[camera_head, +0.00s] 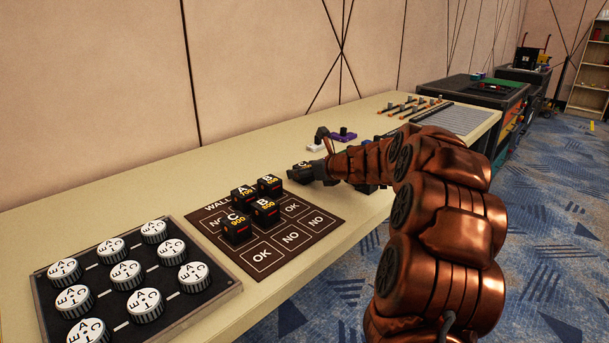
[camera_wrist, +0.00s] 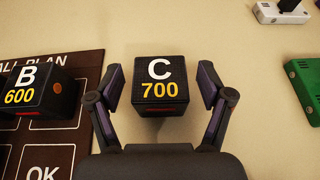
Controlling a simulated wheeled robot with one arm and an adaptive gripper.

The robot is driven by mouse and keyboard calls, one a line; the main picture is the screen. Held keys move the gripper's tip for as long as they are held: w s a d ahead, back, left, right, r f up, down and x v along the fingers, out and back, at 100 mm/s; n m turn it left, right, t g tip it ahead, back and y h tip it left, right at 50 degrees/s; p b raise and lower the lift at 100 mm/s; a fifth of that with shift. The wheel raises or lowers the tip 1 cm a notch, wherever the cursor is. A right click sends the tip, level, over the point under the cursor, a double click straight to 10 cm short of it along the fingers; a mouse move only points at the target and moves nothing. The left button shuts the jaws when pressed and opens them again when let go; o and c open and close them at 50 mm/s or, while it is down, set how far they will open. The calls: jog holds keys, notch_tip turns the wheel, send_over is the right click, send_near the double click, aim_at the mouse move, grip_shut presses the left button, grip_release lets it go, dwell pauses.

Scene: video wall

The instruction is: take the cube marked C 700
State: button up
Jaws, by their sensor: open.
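The black cube marked C 700 (camera_wrist: 160,84) stands on the bare table, with a white C and yellow 700 on its top. In the wrist view my gripper (camera_wrist: 163,86) is open, with one finger on each side of the cube and a visible gap on both sides. In the head view my gripper (camera_head: 312,171) is at the table just right of the brown wall plan board (camera_head: 291,252). There the cube is mostly hidden by the gripper.
A cube marked B 600 (camera_wrist: 27,86) sits left of the gripper on the board. Several other black cubes, including C 900 (camera_head: 237,228), stand there. A green device (camera_wrist: 303,88) and a white switch box (camera_wrist: 284,12) lie to the right. A dial panel (camera_head: 215,291) is front left.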

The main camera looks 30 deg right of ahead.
jog(key=c, duration=1.3)
